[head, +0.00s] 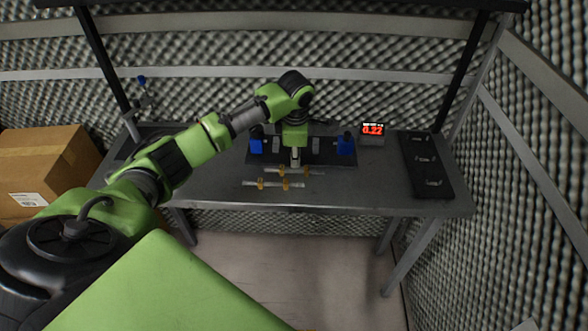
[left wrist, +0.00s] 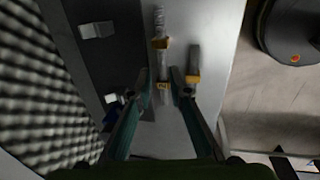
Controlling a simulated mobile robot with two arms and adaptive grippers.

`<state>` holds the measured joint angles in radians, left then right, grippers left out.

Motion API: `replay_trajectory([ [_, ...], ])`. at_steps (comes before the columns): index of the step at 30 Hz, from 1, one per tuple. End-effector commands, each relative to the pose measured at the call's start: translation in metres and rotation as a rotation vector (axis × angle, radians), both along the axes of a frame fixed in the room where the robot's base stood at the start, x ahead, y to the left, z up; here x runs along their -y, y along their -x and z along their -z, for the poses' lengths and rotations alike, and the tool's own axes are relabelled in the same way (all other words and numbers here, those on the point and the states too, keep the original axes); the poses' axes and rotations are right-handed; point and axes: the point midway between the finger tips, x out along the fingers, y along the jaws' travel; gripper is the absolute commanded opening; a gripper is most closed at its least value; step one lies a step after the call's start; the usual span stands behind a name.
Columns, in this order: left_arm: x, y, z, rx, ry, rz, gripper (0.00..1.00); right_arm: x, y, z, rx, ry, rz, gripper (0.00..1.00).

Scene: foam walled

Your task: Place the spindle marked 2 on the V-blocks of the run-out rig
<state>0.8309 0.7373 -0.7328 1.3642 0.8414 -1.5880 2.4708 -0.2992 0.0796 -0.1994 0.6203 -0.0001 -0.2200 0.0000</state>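Two slim silver spindles with gold collars lie on the table in front of the run-out rig (head: 322,158). The rear spindle (head: 275,170) lies between my left gripper's fingers; the front spindle (head: 273,184) lies nearer the table's front edge. My left gripper (head: 296,164) points down and is open. In the left wrist view its fingertips (left wrist: 162,75) straddle the rear spindle (left wrist: 159,58), with gaps beside it. The front spindle (left wrist: 194,62) is partly hidden behind a finger. Grey V-blocks (left wrist: 97,30) stand on the dark base. No spindle number is readable. My right gripper is out of view.
Blue blocks (head: 345,146) stand on the rig, and a red display (head: 373,130) reads 0.22. A black slotted tray (head: 427,165) lies at the table's right end. A cardboard box (head: 45,165) stands left. The table right of the spindles is clear.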

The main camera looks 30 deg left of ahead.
Motion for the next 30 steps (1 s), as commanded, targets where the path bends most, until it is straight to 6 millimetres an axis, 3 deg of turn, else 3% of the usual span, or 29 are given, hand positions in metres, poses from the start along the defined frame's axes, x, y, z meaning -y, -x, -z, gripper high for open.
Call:
replay_trajectory([
  [5,-0.001,-0.001,0.011,-0.001,0.0,0.001,0.18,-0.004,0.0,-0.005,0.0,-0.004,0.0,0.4],
  [10,-0.004,-0.001,0.035,-0.004,-0.002,-0.001,0.18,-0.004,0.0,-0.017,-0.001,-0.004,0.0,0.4],
  [15,-0.004,-0.005,0.054,-0.001,-0.001,0.001,0.18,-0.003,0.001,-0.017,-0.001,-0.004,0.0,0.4],
  [23,-0.005,-0.006,0.057,0.001,-0.001,0.002,0.18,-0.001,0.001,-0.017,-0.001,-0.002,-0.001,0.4],
  [25,-0.005,-0.006,0.057,0.001,-0.001,0.002,0.03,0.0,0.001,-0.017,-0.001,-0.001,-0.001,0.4],
  [30,-0.005,-0.007,0.056,0.003,-0.001,0.001,0.0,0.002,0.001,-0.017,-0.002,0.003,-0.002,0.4],
])
